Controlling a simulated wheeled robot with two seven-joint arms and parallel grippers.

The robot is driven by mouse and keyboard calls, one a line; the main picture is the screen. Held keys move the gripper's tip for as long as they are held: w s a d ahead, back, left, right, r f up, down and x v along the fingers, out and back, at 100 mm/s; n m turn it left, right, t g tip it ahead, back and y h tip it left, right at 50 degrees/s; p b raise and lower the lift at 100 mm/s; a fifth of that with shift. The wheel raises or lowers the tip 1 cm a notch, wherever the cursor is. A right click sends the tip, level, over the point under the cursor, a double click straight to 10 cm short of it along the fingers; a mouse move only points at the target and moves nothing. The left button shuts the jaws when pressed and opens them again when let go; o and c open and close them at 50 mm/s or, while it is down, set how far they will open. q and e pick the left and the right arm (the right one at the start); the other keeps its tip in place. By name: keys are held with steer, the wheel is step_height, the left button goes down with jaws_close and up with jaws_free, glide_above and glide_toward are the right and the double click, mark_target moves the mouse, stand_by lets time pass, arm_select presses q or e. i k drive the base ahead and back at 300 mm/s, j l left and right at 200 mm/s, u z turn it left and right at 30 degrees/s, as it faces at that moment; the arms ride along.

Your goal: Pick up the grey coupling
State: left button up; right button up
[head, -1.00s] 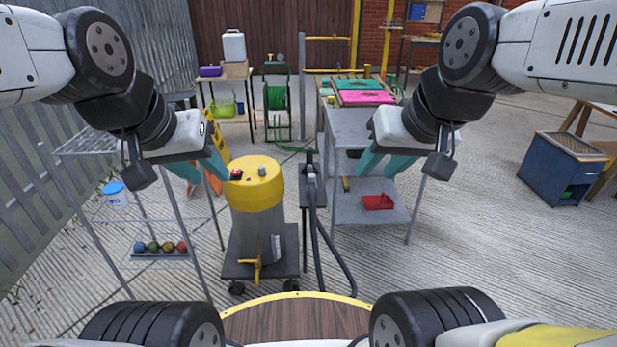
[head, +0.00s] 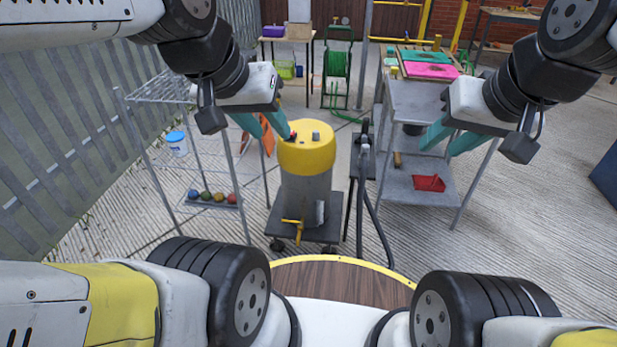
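A small grey piece (head: 316,136) that looks like the grey coupling stands on the yellow top of the grey drum (head: 306,158). My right gripper (head: 441,147) is open and empty in front of the grey shelf table, well right of the drum.
A hose stand (head: 363,155) with a black hose is right of the drum. The grey shelf table (head: 404,185) holds a red tray (head: 429,183). A wire rack (head: 150,165) with several coloured balls stands left. The drum sits on a wheeled trolley (head: 330,228).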

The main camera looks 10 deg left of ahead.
mark_target(365, 148)
steer(key=i+l+u, duration=0.25)
steer(key=i, duration=0.25)
steer(key=i+l+u, duration=0.3)
steer(key=i, duration=0.2)
